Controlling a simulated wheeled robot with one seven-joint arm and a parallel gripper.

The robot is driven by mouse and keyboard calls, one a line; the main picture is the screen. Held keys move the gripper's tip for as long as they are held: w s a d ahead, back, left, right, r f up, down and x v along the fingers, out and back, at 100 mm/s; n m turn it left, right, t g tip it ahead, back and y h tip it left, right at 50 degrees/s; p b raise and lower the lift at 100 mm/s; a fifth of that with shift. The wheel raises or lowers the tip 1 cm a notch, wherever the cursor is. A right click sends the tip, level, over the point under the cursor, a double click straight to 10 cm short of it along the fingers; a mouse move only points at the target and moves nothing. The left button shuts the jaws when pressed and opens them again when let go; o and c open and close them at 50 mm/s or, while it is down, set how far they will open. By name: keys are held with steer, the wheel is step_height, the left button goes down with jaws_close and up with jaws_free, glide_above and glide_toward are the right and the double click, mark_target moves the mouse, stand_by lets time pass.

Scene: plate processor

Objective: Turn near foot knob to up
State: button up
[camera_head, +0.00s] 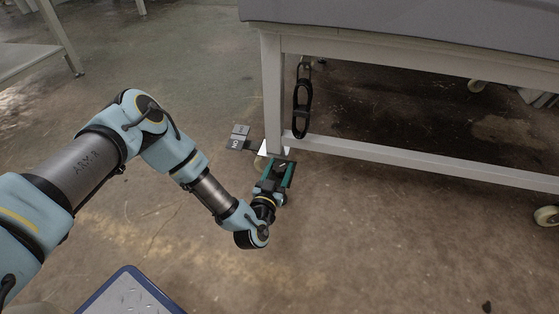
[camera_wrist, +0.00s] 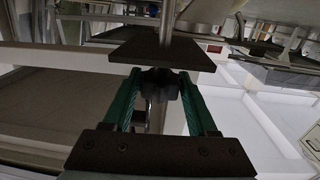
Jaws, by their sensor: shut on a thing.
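The near foot knob (camera_wrist: 158,82) is a dark, lobed knob on a metal rod, seen in the wrist view close to a flat dark plate (camera_wrist: 135,50). My gripper (camera_wrist: 160,76) has its two green fingers on either side of the knob, shut on it. In the head view my gripper (camera_head: 279,165) is low near the floor at the foot of the table's near leg (camera_head: 273,95). The knob itself cannot be made out there. The knob's exact turn cannot be read.
Small grey plates with lettering (camera_head: 240,130) lie left of the leg's foot. A pale lower rail (camera_head: 420,169) runs right from the leg. A black looped strap (camera_head: 302,105) hangs under the table (camera_head: 420,40). A blue-edged tray (camera_head: 128,292) is at the bottom. Floor left of my gripper is clear.

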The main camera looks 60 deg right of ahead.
steer(key=n+t+y+p, duration=0.2)
steer(key=n+t, duration=0.1)
steer(key=t, duration=0.2)
steer(key=shift+r+n, duration=0.1)
steer(key=shift+n, duration=0.3)
steer(key=shift+n+t+y+p, duration=0.75)
steer(key=shift+n+t+y, duration=1.05)
steer(key=shift+t+y, duration=0.35)
steer(key=o, duration=1.4)
steer(key=shift+c, duration=0.2)
